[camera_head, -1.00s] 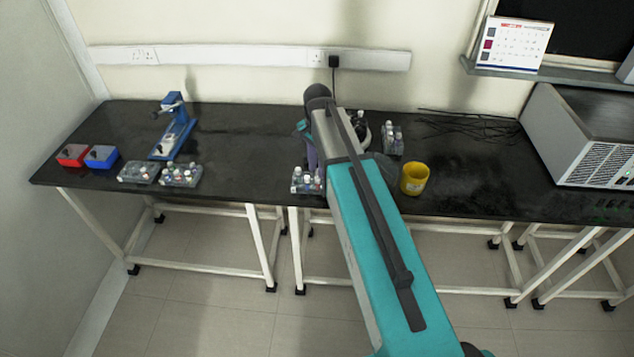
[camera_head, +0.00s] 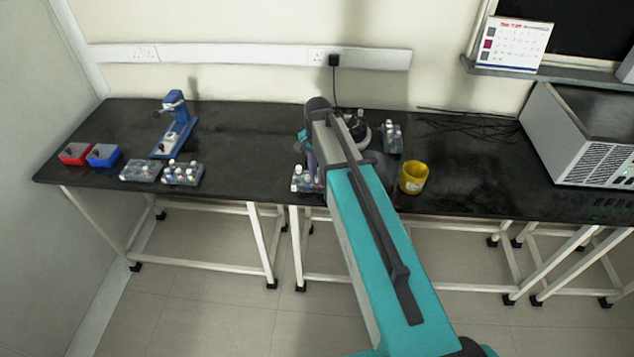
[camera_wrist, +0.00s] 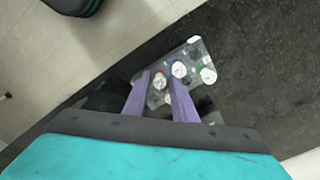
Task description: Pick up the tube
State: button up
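A clear rack (camera_wrist: 195,52) holds a few capped tubes at the table's front edge in the wrist view. One tube has a red cap (camera_wrist: 159,80), one a white cap with a blue rim (camera_wrist: 179,69), one a green cap (camera_wrist: 207,73). My gripper (camera_wrist: 159,84) is open above the rack, its purple fingers on either side of the red-capped tube as seen from the wrist. I cannot tell whether they touch it. In the head view the same rack (camera_head: 300,184) is partly hidden by my arm, and a purple finger (camera_head: 312,160) shows just above it.
More tube racks stand at the left (camera_head: 182,174) and behind my arm (camera_head: 392,139). A yellow container (camera_head: 413,178) is close to my arm's right. Blue (camera_head: 103,155) and red boxes (camera_head: 75,153) and a blue stand (camera_head: 177,132) are at the left. Middle-left table is clear.

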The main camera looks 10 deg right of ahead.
jog(key=shift+c, duration=0.3)
grip_shut()
jog(key=shift+r, duration=0.1)
jog(key=shift+r+b, duration=0.9)
jog(key=shift+r, duration=0.65)
jog(key=s+d+r+b, duration=0.1)
jog(key=s+d+b, duration=0.1)
jog(key=s, duration=0.5)
jog(key=s+d+b, duration=0.1)
jog(key=s+b, duration=0.3)
jog(key=s, duration=0.4)
jog(key=shift+s+d+r, duration=0.3)
jog(key=shift+d+r, duration=0.05)
